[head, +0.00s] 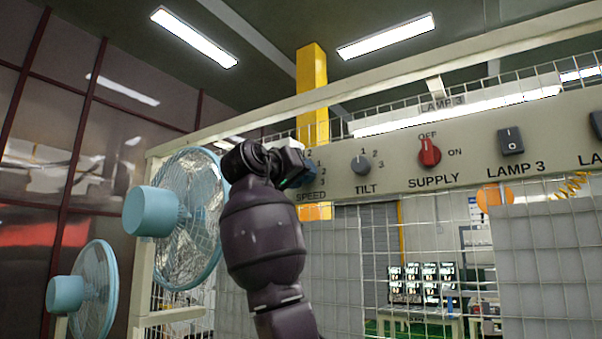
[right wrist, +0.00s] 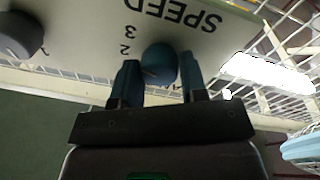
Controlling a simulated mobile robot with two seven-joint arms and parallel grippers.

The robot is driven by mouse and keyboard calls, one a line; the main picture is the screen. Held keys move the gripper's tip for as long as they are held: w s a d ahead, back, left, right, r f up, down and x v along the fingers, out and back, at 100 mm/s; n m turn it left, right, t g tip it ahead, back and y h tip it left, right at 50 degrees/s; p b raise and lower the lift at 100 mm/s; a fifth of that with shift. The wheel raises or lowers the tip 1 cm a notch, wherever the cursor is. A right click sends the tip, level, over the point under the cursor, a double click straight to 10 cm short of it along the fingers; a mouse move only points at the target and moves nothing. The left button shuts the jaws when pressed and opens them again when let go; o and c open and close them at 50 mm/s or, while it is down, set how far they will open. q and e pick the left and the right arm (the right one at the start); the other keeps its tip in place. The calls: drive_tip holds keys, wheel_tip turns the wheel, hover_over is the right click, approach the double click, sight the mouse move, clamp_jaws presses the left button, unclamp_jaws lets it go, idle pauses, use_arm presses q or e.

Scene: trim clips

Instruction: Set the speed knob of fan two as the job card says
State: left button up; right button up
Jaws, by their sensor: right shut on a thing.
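The blue speed knob (head: 310,174) sits on the panel above the label SPEED, with several numbers around it. My right gripper (right wrist: 159,64) is shut on the knob, one finger on each side; the knob's round face (right wrist: 159,58) shows between them. My gripper covers part of the knob and its scale in the head view, and I cannot tell which number it points to. Two light-blue fans, a larger one (head: 152,211) and a smaller one (head: 66,294), stand at the left; no number is readable on them. I see no readable job card. My left gripper is not in view.
Right of the speed knob on the same panel are the grey TILT knob (head: 361,164), the red SUPPLY knob (head: 429,152) and the LAMP 3 switch (head: 511,141). Wire mesh (head: 350,240) fills the frame below the panel. A table with several screens (head: 421,284) stands behind it.

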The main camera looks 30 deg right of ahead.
drive_tip(key=shift+m, duration=1.2)
drive_tip(key=shift+f, duration=0.1)
drive_tip(key=o, duration=0.9)
drive_tip(key=b+v, duration=0.2)
drive_tip(key=v, duration=0.9)
drive_tip(key=shift+w, duration=0.15)
